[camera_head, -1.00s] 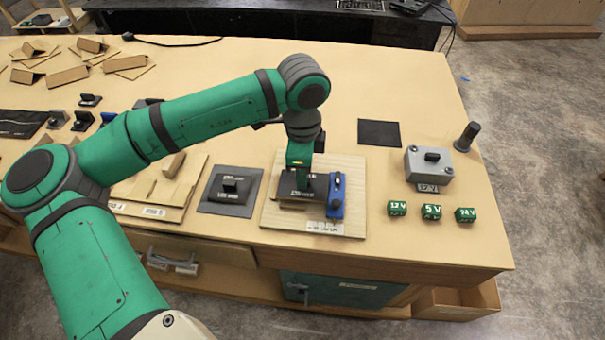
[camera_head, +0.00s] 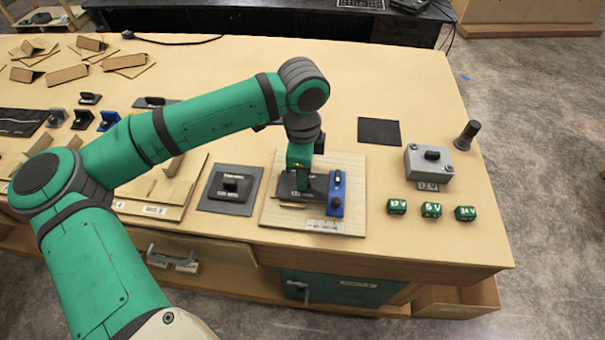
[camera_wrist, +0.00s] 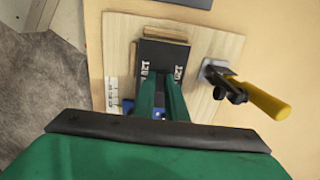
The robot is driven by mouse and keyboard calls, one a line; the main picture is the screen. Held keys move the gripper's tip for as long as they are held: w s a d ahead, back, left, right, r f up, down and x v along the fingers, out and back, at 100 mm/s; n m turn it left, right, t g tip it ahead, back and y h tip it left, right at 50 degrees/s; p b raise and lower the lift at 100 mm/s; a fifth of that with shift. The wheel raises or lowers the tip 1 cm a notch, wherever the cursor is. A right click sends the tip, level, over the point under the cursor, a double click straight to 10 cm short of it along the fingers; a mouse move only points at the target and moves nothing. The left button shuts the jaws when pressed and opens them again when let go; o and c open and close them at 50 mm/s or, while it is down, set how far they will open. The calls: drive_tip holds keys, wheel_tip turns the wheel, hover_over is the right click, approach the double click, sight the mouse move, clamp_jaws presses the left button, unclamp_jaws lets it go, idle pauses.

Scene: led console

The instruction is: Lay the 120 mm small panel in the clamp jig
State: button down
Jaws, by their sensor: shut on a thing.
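My gripper (camera_head: 303,184) points down and is shut on the black small panel (camera_head: 289,183), by a part between the fingers. In the wrist view white lettering reading about "120" shows on the panel (camera_wrist: 163,57) on both sides of the fingers (camera_wrist: 160,92). The panel is at the clamp jig, a pale wooden board (camera_head: 347,166) with a blue block (camera_head: 336,195) to the panel's right. A wooden strip shows along the panel's edge. The jig's clamp has a yellow handle (camera_wrist: 265,100), clear of the panel. I cannot tell whether the panel rests fully flat.
Another black handled panel (camera_head: 232,187) lies on a dark mat to the left. Three green voltage blocks (camera_head: 431,209), a grey box (camera_head: 428,163) and a dark upright post (camera_head: 467,136) stand to the right. A dark mat (camera_head: 379,132) lies behind. Bare table surrounds these.

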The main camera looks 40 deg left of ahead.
drive_tip(key=shift+f, duration=0.65)
idle(0.6)
drive_tip(key=c, duration=1.7)
unclamp_jaws()
wheel_tip(320, 180, up, 11)
drive_tip(key=shift+f, duration=0.1)
